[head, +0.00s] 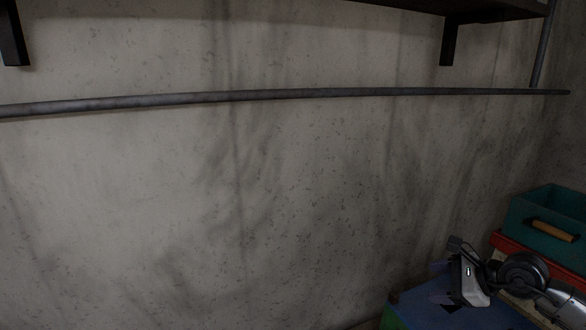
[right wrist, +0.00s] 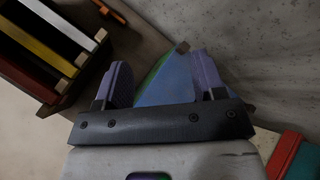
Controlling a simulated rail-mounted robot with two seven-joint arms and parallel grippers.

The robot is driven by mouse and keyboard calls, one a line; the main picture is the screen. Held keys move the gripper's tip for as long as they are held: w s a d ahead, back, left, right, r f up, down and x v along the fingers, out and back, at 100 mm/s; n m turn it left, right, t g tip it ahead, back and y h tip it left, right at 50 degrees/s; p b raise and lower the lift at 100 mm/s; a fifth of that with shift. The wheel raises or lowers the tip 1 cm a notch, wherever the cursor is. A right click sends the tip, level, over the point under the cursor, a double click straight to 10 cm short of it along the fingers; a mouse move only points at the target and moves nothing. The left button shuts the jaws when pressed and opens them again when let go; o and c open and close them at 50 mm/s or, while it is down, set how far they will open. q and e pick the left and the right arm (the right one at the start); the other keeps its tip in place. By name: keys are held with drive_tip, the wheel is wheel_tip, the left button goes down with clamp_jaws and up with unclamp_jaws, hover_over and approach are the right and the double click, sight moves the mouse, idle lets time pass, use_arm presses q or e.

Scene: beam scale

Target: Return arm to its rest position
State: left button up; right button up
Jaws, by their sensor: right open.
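My right gripper (head: 449,276) shows at the lower right of the head view, with my arm coming in from the right edge. In the right wrist view its two purplish fingers (right wrist: 162,78) stand apart with nothing held between them. A blue and green surface (right wrist: 165,87) shows beyond the fingers, and a blue top with a green side (head: 412,312) lies below the gripper in the head view. My left gripper is in neither view. No beam scale can be made out.
A teal box (head: 520,212) with a wooden handle sits on a red item (head: 507,243) at the right, close to my right arm. A pipe (head: 300,93) runs along the concrete wall below a dark shelf (head: 490,10). A rack with coloured slats (right wrist: 55,45) is at upper left in the wrist view.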

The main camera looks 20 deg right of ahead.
drive_tip(key=a+r+m+t+h, duration=0.1)
drive_tip(key=a+r+m+t, duration=0.1)
drive_tip(key=r+m+t, duration=0.75)
drive_tip(key=a+r+m+t, duration=0.2)
drive_tip(key=r+m+t, duration=0.4)
drive_tip(key=r+m, duration=0.55)
drive_tip(key=s+a+f+m+g+h, duration=0.35)
drive_tip(key=f+m, duration=0.35)
drive_tip(key=f, duration=0.3)
drive_tip(key=s+a+f+m+g+h, duration=0.25)
drive_tip(key=f+m+g, duration=0.25)
drive_tip(key=f+m, duration=0.35)
drive_tip(key=s+a+f+m+g+h, duration=0.2)
drive_tip(key=s+a+f+m+g, duration=0.15)
drive_tip(key=f+m, duration=0.5)
drive_tip(key=s+a+f+m+g+y, duration=0.15)
drive_tip(key=s+a+f+g, duration=0.35)
drive_tip(key=s+f, duration=0.75)
drive_tip(key=s+a+f+n+g+y, duration=0.1)
drive_tip(key=s+a+f+g+y, duration=0.3)
drive_tip(key=s+f, duration=0.85)
wheel_tip(320, 180, up, 12)
drive_tip(key=a+h+p, duration=0.1)
drive_tip(key=p, duration=1.1)
drive_tip(key=shift+r+p, duration=0.15)
drive_tip(key=shift+p, duration=0.15)
